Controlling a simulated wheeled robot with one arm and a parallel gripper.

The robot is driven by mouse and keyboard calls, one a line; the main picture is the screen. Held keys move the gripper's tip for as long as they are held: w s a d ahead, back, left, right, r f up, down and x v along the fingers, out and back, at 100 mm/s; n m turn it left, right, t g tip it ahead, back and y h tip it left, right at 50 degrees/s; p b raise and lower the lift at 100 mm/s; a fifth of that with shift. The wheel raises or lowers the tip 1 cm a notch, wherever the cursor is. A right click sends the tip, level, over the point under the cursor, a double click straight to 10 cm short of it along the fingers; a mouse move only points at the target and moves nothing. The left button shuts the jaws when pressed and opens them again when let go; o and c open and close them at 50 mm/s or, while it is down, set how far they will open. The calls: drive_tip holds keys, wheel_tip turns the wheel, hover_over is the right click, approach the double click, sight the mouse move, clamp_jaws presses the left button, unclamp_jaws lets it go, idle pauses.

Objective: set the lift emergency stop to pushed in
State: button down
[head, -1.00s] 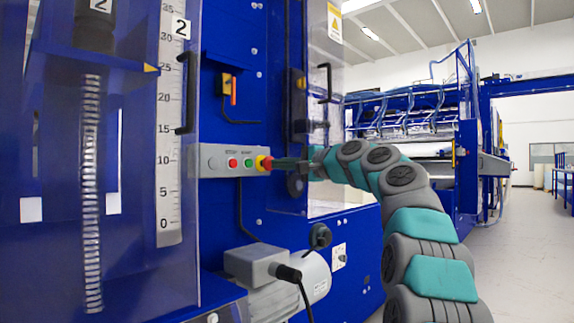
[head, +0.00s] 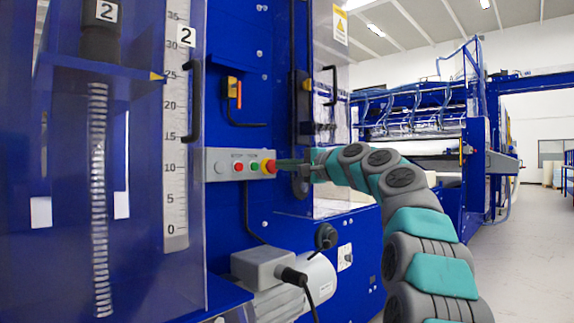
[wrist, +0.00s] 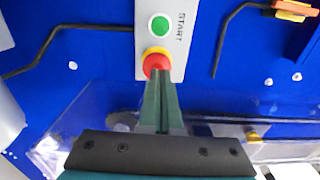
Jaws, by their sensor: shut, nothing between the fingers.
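The lift emergency stop is a red mushroom button (head: 269,166) with a yellow collar, at the right end of a grey control box on the blue machine. In the wrist view the red button (wrist: 156,62) and its yellow collar show just ahead of the fingertips. My gripper (head: 279,165) is shut and empty, its green fingers pointing at the button from the right. In the wrist view the fingertips (wrist: 158,74) overlap the button's near edge and appear to touch it. How far the button is pressed in cannot be told.
A green start button (wrist: 159,26) sits beside the stop on the box. A red button (head: 237,167) is further left. A clear guard with a black handle (head: 193,101) and a grey motor (head: 290,285) stand nearby. The floor at right is clear.

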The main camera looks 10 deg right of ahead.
drive_tip(key=shift+w+a+f, duration=0.15)
drive_tip(key=shift+a+f, duration=0.1)
drive_tip(key=shift+a, duration=0.25)
drive_tip(key=v, duration=1.4)
drive_tip(key=shift+d+r, duration=0.3)
drive_tip(key=shift+d, duration=0.2)
drive_tip(key=s+a+f+n+g+p, duration=0.25)
drive_tip(key=s+a+f+g, duration=0.2)
drive_tip(key=a+f, duration=0.55)
drive_tip(key=s+a+f+n+g+h+p, duration=0.1)
drive_tip(key=s+a+f+n+g+h, duration=0.45)
drive_tip(key=s+f, duration=0.7)
drive_tip(key=s+d+f+n+g+h+p, duration=0.1)
drive_tip(key=s+d+f+g+h, duration=0.1)
drive_tip(key=s+f, duration=0.9)
drive_tip(key=s+d+f+n+g+h+p, duration=0.1)
drive_tip(key=s+d+f+g+h+p, duration=0.1)
drive_tip(key=s+d+f, duration=0.4)
drive_tip(key=s+f+g+h, duration=0.1)
drive_tip(key=s+f, duration=0.4)
drive_tip(key=s, duration=0.6)
drive_tip(key=shift+s+f+n+g, duration=0.2)
drive_tip(key=shift+n+g, duration=0.2)
drive_tip(key=shift+g, duration=0.4)
